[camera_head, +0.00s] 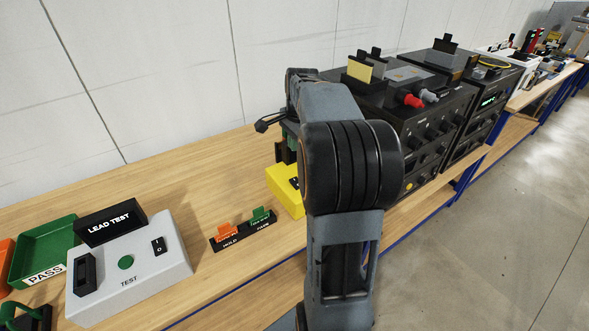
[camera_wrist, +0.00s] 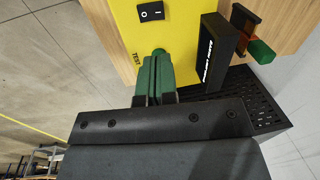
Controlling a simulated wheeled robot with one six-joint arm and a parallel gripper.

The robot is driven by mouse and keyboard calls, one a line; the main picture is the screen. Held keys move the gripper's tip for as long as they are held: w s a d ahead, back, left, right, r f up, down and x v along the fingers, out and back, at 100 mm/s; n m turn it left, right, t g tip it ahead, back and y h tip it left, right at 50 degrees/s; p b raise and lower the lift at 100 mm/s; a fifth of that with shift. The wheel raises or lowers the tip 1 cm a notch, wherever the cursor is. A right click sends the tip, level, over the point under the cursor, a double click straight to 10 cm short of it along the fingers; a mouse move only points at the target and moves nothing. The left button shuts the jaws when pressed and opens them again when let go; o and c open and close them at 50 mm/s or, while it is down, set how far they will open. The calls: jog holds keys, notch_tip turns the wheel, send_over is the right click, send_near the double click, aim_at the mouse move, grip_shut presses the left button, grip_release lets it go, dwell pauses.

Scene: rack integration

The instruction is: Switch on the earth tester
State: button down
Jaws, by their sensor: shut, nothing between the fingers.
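The yellow tester (camera_head: 283,188) stands on the wooden bench, mostly hidden behind my arm in the head view. In the wrist view its yellow top (camera_wrist: 190,35) carries a black rocker switch (camera_wrist: 151,12) marked 0 and I, the word TEST, and a black sign block (camera_wrist: 218,55) whose lettering is too small to read surely. My gripper (camera_wrist: 160,54) has green fingers, shut and empty. Its tips are over the yellow top, below the switch in the picture and apart from it. Which way the rocker is pressed I cannot tell.
A grey lead tester (camera_head: 130,262) and a green PASS tray (camera_head: 45,250) stand at the left. A small black holder with orange and green tags (camera_head: 243,230) lies between. Black stacked instruments (camera_head: 430,125) stand right of my arm. A black perforated surface (camera_wrist: 270,100) borders the yellow box.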

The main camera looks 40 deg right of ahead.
aim_at(293, 179)
jog(key=shift+w+d+m, duration=0.1)
jog(key=shift+d+m, duration=0.2)
jog(key=shift+d, duration=0.15)
jog(key=f, duration=0.4)
jog(key=w+f+p, duration=0.1)
jog(key=f, duration=0.4)
jog(key=w+f+p, duration=0.1)
jog(key=f, duration=0.3)
jog(key=shift+f, duration=0.35)
jog(key=shift+f+b, duration=0.35)
jog(key=shift+f, duration=0.1)
jog(key=shift+r, duration=0.1)
